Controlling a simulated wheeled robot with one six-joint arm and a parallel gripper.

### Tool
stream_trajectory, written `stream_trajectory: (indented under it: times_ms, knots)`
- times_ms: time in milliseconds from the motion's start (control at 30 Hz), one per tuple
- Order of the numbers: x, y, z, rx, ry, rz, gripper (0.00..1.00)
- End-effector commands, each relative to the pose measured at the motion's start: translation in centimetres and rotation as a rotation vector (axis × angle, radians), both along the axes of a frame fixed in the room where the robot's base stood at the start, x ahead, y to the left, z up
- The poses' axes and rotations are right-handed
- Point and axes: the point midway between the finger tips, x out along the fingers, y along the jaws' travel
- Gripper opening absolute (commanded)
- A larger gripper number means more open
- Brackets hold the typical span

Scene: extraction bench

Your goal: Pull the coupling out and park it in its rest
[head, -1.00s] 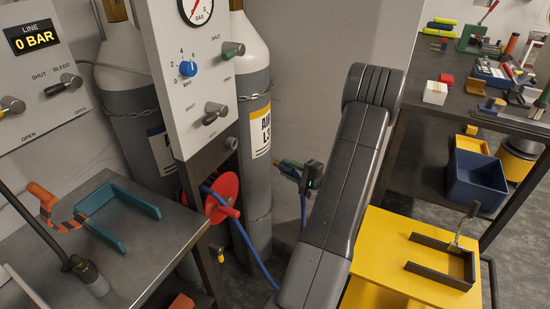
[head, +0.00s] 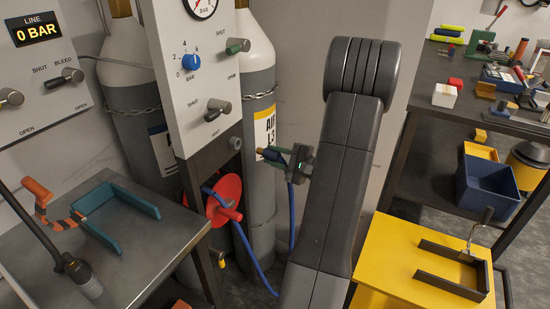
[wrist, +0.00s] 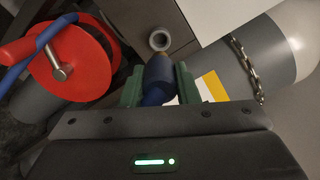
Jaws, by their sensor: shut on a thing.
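My gripper (head: 284,158) has green jaws and is shut on the dark blue coupling (head: 270,154), beside the grey gas cylinder. The coupling also shows in the wrist view (wrist: 158,78), between the jaws. A blue hose (head: 291,215) hangs down from it. In the wrist view the port (wrist: 159,40) lies just beyond the coupling's tip. A teal U-shaped bracket (head: 118,195) on the steel table and a dark U-shaped bracket (head: 450,284) on the yellow table are both empty; which is the rest I cannot tell.
A red hose reel (head: 224,198) stands below the port. Chained cylinders (head: 255,190) are behind it. The line display (head: 32,33) reads 0 BAR. A dark bench with boxes is at the right.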

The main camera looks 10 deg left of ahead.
Motion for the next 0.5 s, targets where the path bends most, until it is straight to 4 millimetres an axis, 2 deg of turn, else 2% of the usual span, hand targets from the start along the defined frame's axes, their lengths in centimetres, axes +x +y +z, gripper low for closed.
stream_trajectory:
  times_ms: [500]
  knots:
    - [1.6, 4.5, -0.1, 0.000, -0.001, 0.002, 0.00]
